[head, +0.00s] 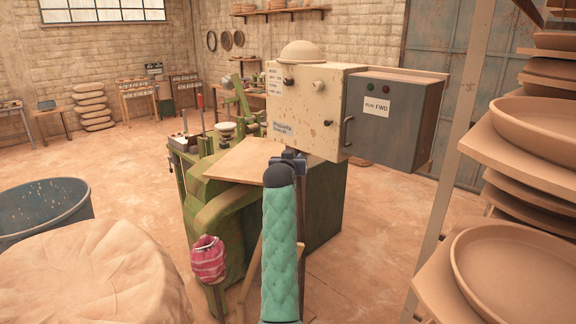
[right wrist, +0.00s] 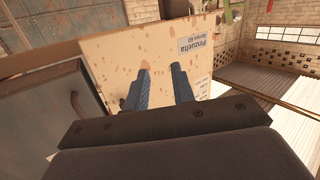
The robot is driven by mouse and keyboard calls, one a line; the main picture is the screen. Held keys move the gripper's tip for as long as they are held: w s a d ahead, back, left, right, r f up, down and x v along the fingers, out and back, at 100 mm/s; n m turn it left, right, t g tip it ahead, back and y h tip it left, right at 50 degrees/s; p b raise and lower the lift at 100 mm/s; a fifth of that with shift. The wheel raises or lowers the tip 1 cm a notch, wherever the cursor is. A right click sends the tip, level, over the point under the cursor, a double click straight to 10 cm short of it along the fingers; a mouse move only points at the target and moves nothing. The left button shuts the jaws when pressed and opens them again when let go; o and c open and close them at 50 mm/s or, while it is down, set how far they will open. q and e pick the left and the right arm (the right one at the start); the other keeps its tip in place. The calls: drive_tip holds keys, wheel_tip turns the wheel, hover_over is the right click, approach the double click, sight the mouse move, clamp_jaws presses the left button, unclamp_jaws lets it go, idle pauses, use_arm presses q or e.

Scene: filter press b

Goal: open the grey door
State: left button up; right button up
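The grey door (head: 385,118) is the front of a grey box joined to the right side of a cream machine housing (head: 312,105). It looks shut and bears a "RUN FWD" label and two small buttons. A dark bar handle (head: 348,131) stands upright at its left edge; the handle also shows in the right wrist view (right wrist: 77,104). My right gripper (head: 289,158) is below and left of the handle, in front of the cream housing. In the right wrist view its two fingers (right wrist: 160,69) are apart with nothing between them. My left gripper is not in view.
A green machine base (head: 235,240) with a tan board (head: 245,160) stands under the housing. A rack of clay plates (head: 520,280) and its upright post are close on the right. A blue tub (head: 45,212) and a covered mound (head: 90,275) are at lower left.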

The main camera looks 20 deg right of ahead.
drive_tip(key=shift+w+a+f+n+y, duration=0.15)
drive_tip(key=shift+w+a+f, duration=0.15)
drive_tip(key=shift+f, duration=0.25)
drive_tip(key=shift+w+a+f+n+y, duration=0.2)
drive_tip(key=shift+a+f, duration=0.15)
drive_tip(key=shift+f, duration=0.15)
